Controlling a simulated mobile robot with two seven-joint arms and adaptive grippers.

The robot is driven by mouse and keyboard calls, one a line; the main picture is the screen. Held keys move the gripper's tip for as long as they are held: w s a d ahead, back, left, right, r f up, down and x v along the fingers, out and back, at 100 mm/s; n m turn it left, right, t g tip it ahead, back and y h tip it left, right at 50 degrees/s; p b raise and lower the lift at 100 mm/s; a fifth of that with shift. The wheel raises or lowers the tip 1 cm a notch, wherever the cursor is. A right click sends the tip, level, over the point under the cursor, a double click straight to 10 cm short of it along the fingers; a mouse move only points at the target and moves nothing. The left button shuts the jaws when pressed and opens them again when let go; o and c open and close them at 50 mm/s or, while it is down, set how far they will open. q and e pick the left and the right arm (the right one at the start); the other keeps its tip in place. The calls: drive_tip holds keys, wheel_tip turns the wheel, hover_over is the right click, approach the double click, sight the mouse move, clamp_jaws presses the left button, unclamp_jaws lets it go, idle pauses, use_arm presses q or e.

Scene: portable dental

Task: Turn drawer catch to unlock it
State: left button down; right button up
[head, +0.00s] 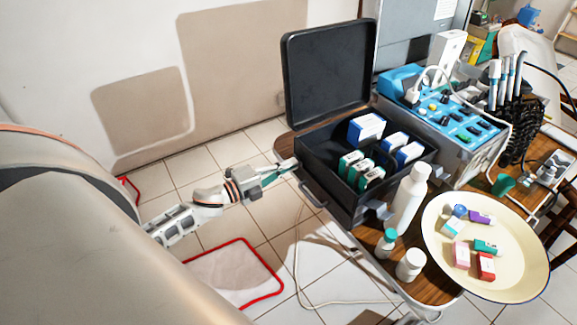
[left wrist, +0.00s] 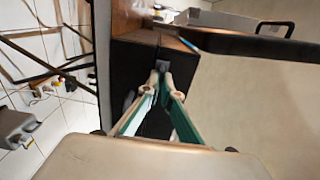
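A black case (head: 325,190) with its lid (head: 328,72) raised stands on the trolley's left end. In the left wrist view its dark side (left wrist: 135,62) fills the middle. A small grey catch (left wrist: 160,65) shows there, right at my left gripper's tips. My left gripper (head: 291,165) reaches the case's left side; in the left wrist view the gripper (left wrist: 161,76) has green-lined fingers converging to a narrow gap. I cannot tell whether they touch or hold the catch. A grey latch (head: 367,212) also shows on the case's front. My right gripper is not in view.
The case holds several small boxes (head: 366,127). White bottles (head: 408,200) and a cream tray (head: 535,270) stand close on the wooden trolley top (head: 433,290). A metal handle (head: 312,195) juts from its left edge. A blue dental unit (head: 470,140) stands behind.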

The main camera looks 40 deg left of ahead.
use_arm(q)
drive_tip(key=c, duration=2.3)
unclamp_jaws()
drive_tip(key=v, duration=1.2)
drive_tip(key=shift+d, duration=0.1)
